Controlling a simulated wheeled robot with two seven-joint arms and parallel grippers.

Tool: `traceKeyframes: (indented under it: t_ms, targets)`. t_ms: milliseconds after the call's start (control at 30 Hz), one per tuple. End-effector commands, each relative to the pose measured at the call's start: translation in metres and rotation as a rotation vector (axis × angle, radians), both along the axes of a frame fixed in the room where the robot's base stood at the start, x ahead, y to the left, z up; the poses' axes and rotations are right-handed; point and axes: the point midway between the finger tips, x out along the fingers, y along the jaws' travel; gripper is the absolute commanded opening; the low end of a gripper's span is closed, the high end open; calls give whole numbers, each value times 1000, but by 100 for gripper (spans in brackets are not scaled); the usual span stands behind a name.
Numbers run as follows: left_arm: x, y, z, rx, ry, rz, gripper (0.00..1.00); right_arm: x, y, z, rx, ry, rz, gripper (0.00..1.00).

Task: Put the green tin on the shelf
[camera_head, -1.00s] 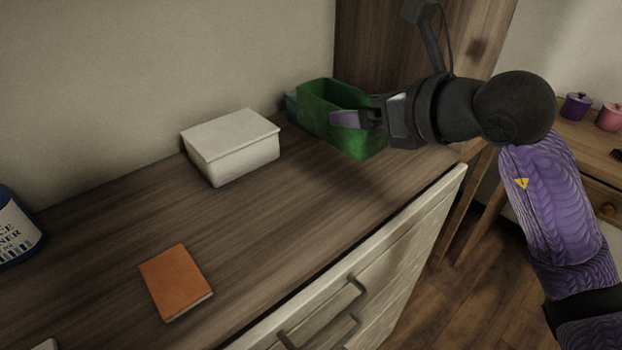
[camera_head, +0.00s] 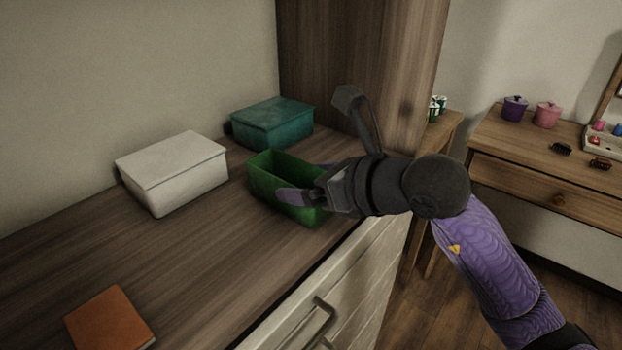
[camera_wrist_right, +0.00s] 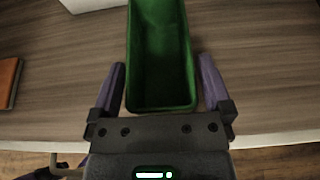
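The green tin (camera_head: 265,180) is an open-topped, deep rectangular box, upright on the wooden counter near its right end. My right gripper (camera_head: 305,183) is at the tin's near right end, with one purple finger along each long side. In the right wrist view the tin (camera_wrist_right: 160,60) lies between the two fingers (camera_wrist_right: 162,85), with a narrow strip of counter showing on each side, so the gripper is open around it. The tin looks empty. My left gripper is not in view. I cannot make out which surface is the shelf.
A teal lidded box (camera_head: 272,125) stands close behind the tin, and a white box (camera_head: 172,172) to its left. A tall wooden panel (camera_head: 360,60) rises at the counter's far right. An orange book (camera_head: 108,322) lies at front left. A side table (camera_head: 500,150) holds pots.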

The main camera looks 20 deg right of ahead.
Motion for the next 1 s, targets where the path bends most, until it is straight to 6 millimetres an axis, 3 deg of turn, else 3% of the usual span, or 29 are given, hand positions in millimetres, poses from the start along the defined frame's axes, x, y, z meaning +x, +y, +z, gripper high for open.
traceKeyframes:
  t_ms: [233, 700, 1000]
  targets:
    - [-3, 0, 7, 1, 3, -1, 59, -9, -7, 9, 0, -1, -2, 100]
    - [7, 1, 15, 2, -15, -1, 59, -85, -57, 45, -1, 2, -2, 100]
    - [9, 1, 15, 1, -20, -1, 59, -93, -61, 49, 0, 0, 1, 100]
